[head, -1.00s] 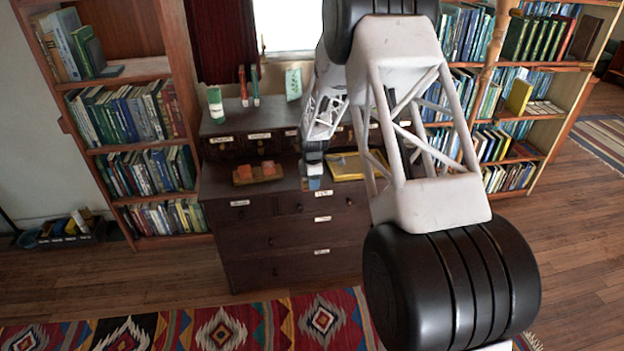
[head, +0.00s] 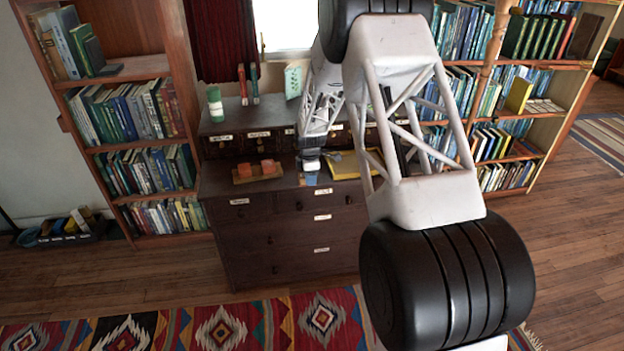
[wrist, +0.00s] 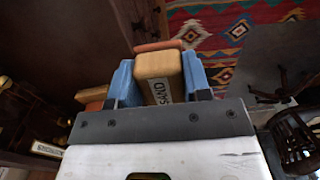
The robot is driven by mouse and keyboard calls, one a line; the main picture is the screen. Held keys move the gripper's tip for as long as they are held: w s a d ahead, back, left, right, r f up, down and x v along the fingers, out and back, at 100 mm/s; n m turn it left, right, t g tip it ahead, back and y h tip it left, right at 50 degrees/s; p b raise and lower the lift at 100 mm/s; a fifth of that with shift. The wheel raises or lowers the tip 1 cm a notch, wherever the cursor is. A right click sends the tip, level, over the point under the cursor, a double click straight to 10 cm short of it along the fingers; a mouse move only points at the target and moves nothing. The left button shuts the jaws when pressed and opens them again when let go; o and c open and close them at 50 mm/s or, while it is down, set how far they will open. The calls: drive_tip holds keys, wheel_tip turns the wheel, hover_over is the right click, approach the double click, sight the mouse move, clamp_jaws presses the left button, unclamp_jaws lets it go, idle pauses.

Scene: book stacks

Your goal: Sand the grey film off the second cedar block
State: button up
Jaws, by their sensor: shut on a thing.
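My gripper (wrist: 159,82) has blue fingers and is shut on a tan sanding block (wrist: 158,68) marked "SAND". An orange-brown strip lies against the block's far edge; I cannot tell if it is part of it. In the head view my gripper (head: 311,179) is above the front of the dark cabinet top, right of a small wooden tray (head: 262,177). Two orange-red cedar blocks, the left one (head: 243,169) and the right one (head: 268,166), sit on that tray, apart from my gripper. Grey film on them is too small to make out.
A yellow tray (head: 345,165) lies right of my gripper on the cabinet top (head: 215,187). Behind, on the raised back, stand a green-and-white canister (head: 215,105), two slim upright things and a pale green card (head: 293,82). Bookshelves flank the cabinet.

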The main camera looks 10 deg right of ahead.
drive_tip(key=w+a+r, duration=0.3)
drive_tip(key=w+a, duration=0.4)
drive_tip(key=a, duration=0.1)
drive_tip(key=w+a+r, duration=0.4)
drive_tip(key=w+a, duration=0.4)
drive_tip(key=shift+w+a+r, duration=0.15)
drive_tip(key=shift+a+r, duration=0.05)
drive_tip(key=shift+a, duration=0.05)
